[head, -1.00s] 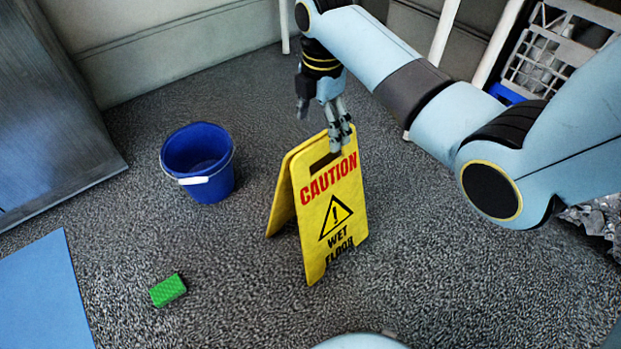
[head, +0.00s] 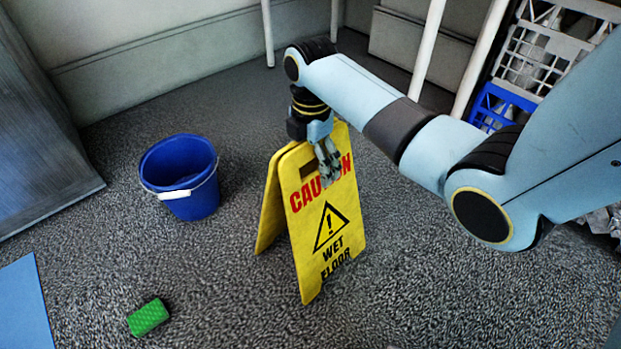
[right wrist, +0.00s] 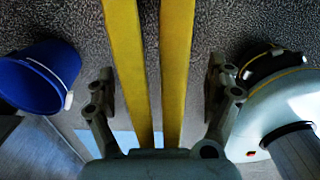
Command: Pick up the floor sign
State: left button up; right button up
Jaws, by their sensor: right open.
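The yellow floor sign (head: 330,225) stands upright on the grey floor, its two panels spread like a tent, with "CAUTION WET FLOOR" on the front one. My right gripper (head: 326,172) is at the top of the sign, in front of part of the lettering. In the right wrist view, the sign's two yellow panel edges (right wrist: 177,70) run between the open fingers of the right gripper (right wrist: 160,95), with a gap on both sides. My left gripper is not in view.
A blue bucket (head: 180,178) stands left of the sign; it also shows in the right wrist view (right wrist: 35,80). A green sponge (head: 148,317) lies at the front left, near a blue mat (head: 22,305). Crates (head: 545,50) stand at the back right. Floor around the sign is clear.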

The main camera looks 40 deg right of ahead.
grip_shut()
dwell(0.7)
jog(key=shift+r, duration=0.1)
